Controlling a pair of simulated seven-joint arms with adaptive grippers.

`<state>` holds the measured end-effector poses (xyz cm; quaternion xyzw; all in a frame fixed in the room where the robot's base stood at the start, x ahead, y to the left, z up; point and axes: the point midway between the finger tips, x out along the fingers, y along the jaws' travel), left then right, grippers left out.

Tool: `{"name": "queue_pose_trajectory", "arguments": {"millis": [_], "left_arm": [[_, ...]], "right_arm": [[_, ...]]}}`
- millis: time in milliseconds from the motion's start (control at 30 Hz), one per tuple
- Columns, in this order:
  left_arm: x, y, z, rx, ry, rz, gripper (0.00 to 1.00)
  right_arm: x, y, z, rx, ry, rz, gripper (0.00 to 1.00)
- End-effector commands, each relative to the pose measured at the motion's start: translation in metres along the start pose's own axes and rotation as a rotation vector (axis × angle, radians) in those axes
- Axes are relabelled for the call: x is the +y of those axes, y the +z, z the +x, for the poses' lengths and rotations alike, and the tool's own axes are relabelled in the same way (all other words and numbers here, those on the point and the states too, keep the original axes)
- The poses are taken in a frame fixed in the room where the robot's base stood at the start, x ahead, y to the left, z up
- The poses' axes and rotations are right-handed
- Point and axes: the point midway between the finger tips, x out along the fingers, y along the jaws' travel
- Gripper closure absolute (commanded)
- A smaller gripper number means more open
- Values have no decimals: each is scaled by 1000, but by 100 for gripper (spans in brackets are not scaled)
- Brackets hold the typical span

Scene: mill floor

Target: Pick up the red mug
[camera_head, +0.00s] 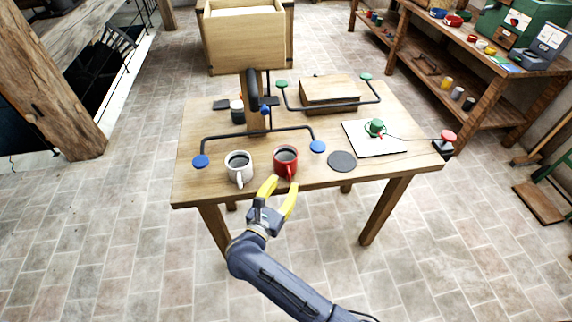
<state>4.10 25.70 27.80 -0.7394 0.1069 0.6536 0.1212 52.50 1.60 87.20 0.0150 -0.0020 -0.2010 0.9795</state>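The red mug (285,162) stands upright near the front edge of the wooden table (215,187), with dark contents and its handle facing me. My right gripper (283,182) reaches in from the lower right, its two yellow fingers spread open. The fingertips are just in front of the mug, on either side of its handle in the picture. I cannot tell whether they touch it. My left gripper is not in view.
A white mug (239,165) stands close left. A dark round coaster (342,161) lies right. A black rod frame with blue discs (318,146) passes behind the mugs. A green cup (375,127) sits on a white sheet (362,145). A wooden box (328,92) stands behind.

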Motion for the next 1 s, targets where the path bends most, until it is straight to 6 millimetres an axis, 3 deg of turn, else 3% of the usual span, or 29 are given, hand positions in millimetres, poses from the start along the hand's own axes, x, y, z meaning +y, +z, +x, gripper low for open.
{"name": "queue_pose_trajectory", "arguments": {"millis": [300, 700, 1000], "left_arm": [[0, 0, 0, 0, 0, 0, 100], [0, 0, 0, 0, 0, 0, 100], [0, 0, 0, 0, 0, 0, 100]], "right_arm": [[0, 1, 37, -4, -1, -3, 64], [-1, 0, 44, -1, -1, -3, 62], [-1, 0, 43, -2, -1, -3, 97]]}}
